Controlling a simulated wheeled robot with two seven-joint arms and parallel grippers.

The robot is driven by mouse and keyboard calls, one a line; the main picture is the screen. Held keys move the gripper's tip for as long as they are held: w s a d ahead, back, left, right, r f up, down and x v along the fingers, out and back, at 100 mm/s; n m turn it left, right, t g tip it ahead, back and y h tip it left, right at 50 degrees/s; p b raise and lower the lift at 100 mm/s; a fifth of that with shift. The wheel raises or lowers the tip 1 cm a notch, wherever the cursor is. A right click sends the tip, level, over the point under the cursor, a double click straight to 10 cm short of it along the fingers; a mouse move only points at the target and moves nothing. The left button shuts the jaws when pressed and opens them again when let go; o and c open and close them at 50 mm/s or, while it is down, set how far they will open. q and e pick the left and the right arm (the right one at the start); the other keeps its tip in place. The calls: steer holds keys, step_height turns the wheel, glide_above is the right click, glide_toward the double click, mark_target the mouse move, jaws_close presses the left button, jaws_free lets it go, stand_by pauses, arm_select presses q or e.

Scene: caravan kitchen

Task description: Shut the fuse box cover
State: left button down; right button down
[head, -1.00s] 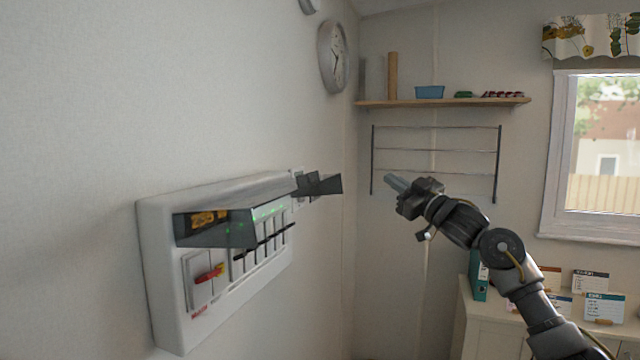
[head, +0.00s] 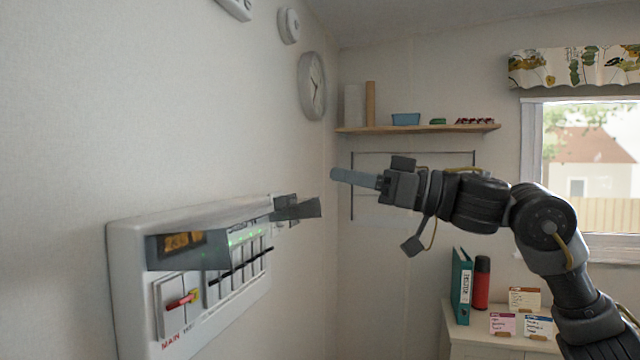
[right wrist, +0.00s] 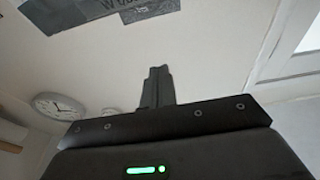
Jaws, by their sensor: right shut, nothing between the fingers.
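The white fuse box (head: 125,290) is on the left wall in the head view. Its smoky cover (head: 190,252) is open, raised and standing out from the front. A dark end of it juts out at the box's right. Below it, the red main switch and a row of breakers are uncovered. My right gripper (head: 336,175) is shut and empty, pointing left, just right of and above that jutting end, apparently apart from it. In the right wrist view its closed fingers (right wrist: 156,85) point at the wall, below grey lettered panels whose identity I cannot tell. My left gripper is out of view.
A wall clock (head: 312,86) hangs above and beyond the box. A wooden shelf (head: 420,128) and a wire rack (head: 430,153) are on the back wall behind my right arm. A cabinet with a teal binder (head: 461,286) and a red flask (head: 482,283) stands low right.

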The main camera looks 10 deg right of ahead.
steer(key=p+x, duration=0.4)
steer(key=x, duration=0.6)
steer(key=f, duration=0.2)
steer(key=d+f+p, duration=0.1)
steer(key=f, duration=0.1)
steer(key=shift+s, duration=0.25)
steer(key=shift+f, duration=0.1)
